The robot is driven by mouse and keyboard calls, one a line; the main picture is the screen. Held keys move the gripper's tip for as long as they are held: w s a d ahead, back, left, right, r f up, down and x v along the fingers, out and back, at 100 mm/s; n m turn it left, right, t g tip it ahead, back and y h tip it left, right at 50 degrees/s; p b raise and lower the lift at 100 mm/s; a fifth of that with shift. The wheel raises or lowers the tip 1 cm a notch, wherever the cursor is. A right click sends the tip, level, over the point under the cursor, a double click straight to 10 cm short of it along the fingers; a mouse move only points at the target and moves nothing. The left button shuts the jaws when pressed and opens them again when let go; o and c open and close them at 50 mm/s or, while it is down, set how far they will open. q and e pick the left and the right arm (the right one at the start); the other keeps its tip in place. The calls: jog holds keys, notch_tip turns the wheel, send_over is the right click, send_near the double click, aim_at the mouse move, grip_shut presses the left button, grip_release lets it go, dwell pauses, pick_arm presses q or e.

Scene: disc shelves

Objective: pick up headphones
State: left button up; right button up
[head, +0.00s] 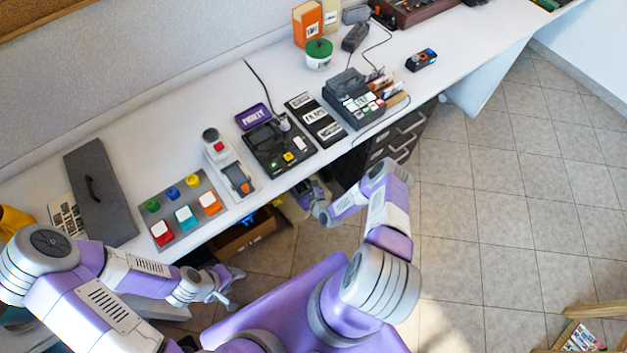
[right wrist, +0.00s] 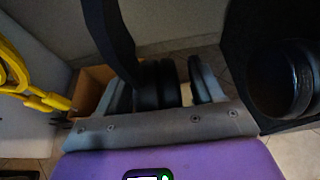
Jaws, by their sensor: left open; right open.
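I cannot make out headphones for certain in either view. In the right wrist view a dark rounded object (right wrist: 285,80) sits inside a black opening at the right; I cannot tell what it is. My left gripper (head: 229,289) is open and empty, low in front of the desk. My right gripper (head: 307,193) is at the desk's front edge, partly hidden by its own arm. It is open, and its grey palm bar shows in the right wrist view (right wrist: 160,128). Dark parts beyond the bar are hard to tell apart.
The long white desk (head: 456,62) holds button panels (head: 182,226), a grey handled panel (head: 101,192), a black device (head: 278,148) and a green-lidded tub (head: 318,56). A cardboard box (head: 243,238) and dark drawers (head: 398,137) stand below.

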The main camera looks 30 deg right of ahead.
jog(key=shift+w+f, duration=0.1)
jog(key=shift+w, duration=0.1)
jog(key=c, duration=1.2)
jog(key=shift+o, duration=0.2)
